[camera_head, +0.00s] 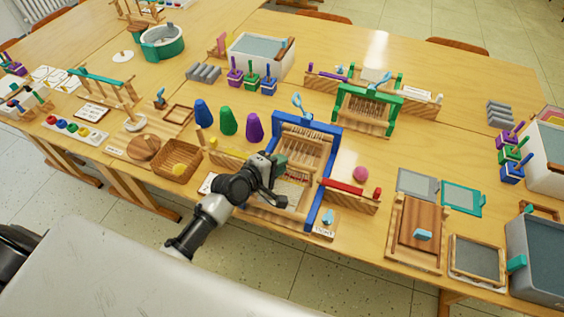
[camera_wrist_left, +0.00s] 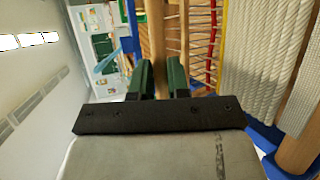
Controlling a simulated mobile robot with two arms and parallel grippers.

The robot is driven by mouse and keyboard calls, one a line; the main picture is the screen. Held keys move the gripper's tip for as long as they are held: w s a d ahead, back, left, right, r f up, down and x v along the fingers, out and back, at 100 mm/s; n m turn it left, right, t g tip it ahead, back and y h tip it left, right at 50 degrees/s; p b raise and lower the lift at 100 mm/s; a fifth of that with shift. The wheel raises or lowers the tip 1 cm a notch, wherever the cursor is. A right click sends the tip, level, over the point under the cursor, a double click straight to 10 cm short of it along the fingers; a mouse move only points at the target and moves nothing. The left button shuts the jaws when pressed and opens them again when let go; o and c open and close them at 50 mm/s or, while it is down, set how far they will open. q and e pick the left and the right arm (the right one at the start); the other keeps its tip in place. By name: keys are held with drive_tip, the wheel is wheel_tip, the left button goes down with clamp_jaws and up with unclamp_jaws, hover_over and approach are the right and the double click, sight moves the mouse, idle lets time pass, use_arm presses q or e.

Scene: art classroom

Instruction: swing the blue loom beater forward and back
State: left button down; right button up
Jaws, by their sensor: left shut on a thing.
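The blue loom (camera_head: 333,152) stands at the front middle of the table, with a blue frame, wooden bars and pale woven threads. Its wooden beater (camera_head: 304,150), a toothed bar, sits upright inside the frame. My left gripper (camera_head: 279,168) reaches in over the loom's left side. In the left wrist view, its green fingers (camera_wrist_left: 160,78) are shut on a wooden bar of the beater (camera_wrist_left: 157,35). White threads and red cords show to the right there. The arm hides part of the loom's left side. My right gripper is not in view.
A green loom (camera_head: 369,108) stands behind to the right. Green and purple cones (camera_head: 228,121) stand left of the blue loom. A pink ball (camera_head: 361,174) and a red-topped wooden rack (camera_head: 350,193) are close on its right. A wooden basket (camera_head: 176,158) lies left of the arm.

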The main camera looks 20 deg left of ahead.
use_arm(q)
drive_tip(key=shift+s+f+m+t+b, duration=0.3)
drive_tip(key=shift+s+f+t+b, duration=0.45)
drive_tip(key=shift+s, duration=0.3)
drive_tip(key=shift+s+f+b, duration=0.25)
drive_tip(key=shift+s+b, duration=0.25)
drive_tip(key=shift+s, duration=0.15)
drive_tip(key=shift+s+f, duration=0.3)
drive_tip(key=shift+s, duration=0.25)
drive_tip(key=shift+s+f, duration=0.2)
drive_tip(key=shift+s, duration=0.05)
drive_tip(key=shift+s+f, duration=0.1)
drive_tip(key=shift+f, duration=0.1)
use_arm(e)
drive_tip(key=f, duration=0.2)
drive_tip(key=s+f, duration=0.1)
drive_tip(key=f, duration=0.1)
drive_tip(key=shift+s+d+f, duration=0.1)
use_arm(q)
drive_tip(key=shift+b, duration=0.3)
drive_tip(key=shift+f+g, duration=0.1)
drive_tip(key=shift+g, duration=0.15)
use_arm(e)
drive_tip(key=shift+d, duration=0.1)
use_arm(q)
drive_tip(key=c, duration=1.1)
unclamp_jaws()
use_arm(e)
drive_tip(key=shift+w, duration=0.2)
